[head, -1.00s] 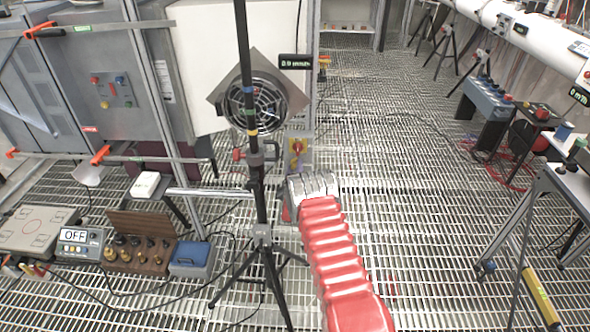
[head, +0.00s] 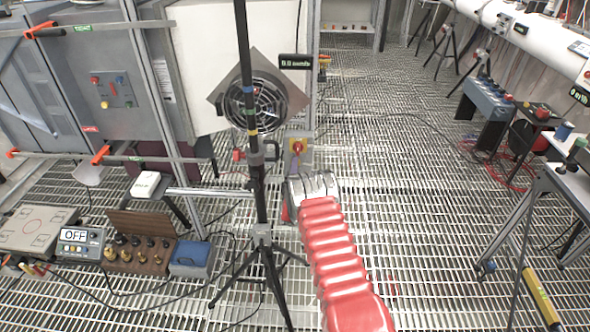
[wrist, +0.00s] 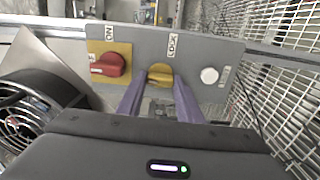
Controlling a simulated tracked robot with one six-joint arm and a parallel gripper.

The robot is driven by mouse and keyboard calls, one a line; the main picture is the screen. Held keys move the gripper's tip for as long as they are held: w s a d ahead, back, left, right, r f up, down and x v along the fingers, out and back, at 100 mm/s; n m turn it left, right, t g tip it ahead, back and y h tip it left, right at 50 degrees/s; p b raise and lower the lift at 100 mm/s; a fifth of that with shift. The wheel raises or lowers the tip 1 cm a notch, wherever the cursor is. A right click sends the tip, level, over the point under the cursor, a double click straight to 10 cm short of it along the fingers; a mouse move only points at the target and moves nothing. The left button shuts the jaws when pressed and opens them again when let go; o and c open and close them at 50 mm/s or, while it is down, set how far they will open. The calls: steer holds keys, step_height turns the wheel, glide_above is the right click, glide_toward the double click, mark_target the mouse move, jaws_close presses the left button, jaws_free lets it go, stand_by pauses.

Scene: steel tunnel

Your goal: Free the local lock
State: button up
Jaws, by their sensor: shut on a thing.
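The local lock is a round yellow knob (wrist: 160,72) under the word LOCK on a grey panel (wrist: 212,55) in the wrist view. My gripper (wrist: 159,80) has its two purple fingers on either side of the knob, shut on it. A red switch knob (wrist: 108,64) on a yellow plate, beside the word ON, is to the left. A white round button (wrist: 209,75) is to the right. In the head view the red switch (head: 298,146) shows beyond my red-sleeved arm; the lock and fingertips are hidden there.
A fan (head: 256,102) is left of the panel, also at the left of the wrist view (wrist: 30,112). A black tripod (head: 262,235) stands close to my arm's left. Wire mesh (wrist: 280,70) is on the panel's right. The grated floor (head: 400,180) to the right is largely clear.

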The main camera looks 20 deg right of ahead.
steer(key=shift+a+f+n, duration=0.2)
steer(key=shift+a+n, duration=0.1)
steer(key=shift+a, duration=0.1)
steer(key=o, duration=1.1)
steer(key=shift+d+r, duration=0.1)
steer(key=shift+d, duration=0.15)
steer(key=v, duration=1.3)
steer(key=shift+s+a, duration=0.1)
steer(key=shift+s, duration=0.2)
